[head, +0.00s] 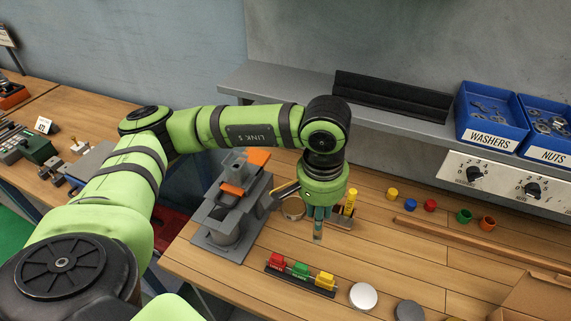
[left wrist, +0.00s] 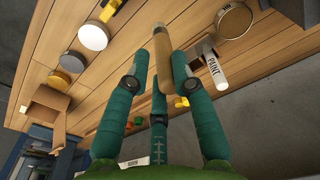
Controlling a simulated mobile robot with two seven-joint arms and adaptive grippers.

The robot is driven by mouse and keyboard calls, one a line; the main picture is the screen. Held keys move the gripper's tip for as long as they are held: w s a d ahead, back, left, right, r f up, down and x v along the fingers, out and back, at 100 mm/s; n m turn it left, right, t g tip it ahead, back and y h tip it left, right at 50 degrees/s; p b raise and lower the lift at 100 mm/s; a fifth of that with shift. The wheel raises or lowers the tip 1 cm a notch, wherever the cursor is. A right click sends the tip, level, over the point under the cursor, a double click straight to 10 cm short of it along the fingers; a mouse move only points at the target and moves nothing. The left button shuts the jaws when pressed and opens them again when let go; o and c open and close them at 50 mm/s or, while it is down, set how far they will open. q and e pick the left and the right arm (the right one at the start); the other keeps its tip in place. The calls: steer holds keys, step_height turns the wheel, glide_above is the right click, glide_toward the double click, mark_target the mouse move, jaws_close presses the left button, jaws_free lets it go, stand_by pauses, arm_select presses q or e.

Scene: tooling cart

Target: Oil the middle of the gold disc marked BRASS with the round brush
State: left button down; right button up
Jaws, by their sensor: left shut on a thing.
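My left gripper (head: 318,232) hangs over the bench with its teal fingers pointing down. In the left wrist view its fingers (left wrist: 160,88) are shut on a tan round stick (left wrist: 160,50), which looks like the handle of the round brush. A brownish-gold disc (left wrist: 59,80) lies beyond a grey disc (left wrist: 73,62) and a pale disc (left wrist: 93,36). No BRASS mark is readable on it. The head view shows the pale disc (head: 363,296) and grey disc (head: 408,311) to the right of the gripper, apart from it. My right gripper is not seen.
A round tin (head: 292,208) and an upright yellow piece (head: 351,202) stand close to the gripper. A rack of red, green and yellow blocks (head: 300,272) lies in front. A grey press-like stand (head: 228,215) is left, a cardboard box (head: 535,300) right. Bare wood (head: 405,262) lies between.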

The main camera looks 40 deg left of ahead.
arm_select(q)
steer(key=w+a+t, duration=0.2)
steer(key=a, duration=0.4)
steer(key=w+a+t, duration=0.2)
steer(key=w+a, duration=0.1)
steer(key=a, duration=0.4)
steer(key=shift+d+f+b, duration=0.15)
steer(key=shift+f+b, duration=0.6)
steer(key=shift+f, duration=0.55)
steer(key=shift+d+f+b, duration=0.15)
steer(key=shift+f+b, duration=0.6)
steer(key=shift+f, duration=0.55)
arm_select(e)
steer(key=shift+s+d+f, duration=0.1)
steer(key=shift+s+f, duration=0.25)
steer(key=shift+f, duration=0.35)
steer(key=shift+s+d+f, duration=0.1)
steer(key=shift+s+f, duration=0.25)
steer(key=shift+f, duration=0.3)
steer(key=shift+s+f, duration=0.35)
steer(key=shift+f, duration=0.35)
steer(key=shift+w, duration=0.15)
arm_select(q)
steer(key=shift+f+b, duration=0.65)
steer(key=shift+b, duration=0.15)
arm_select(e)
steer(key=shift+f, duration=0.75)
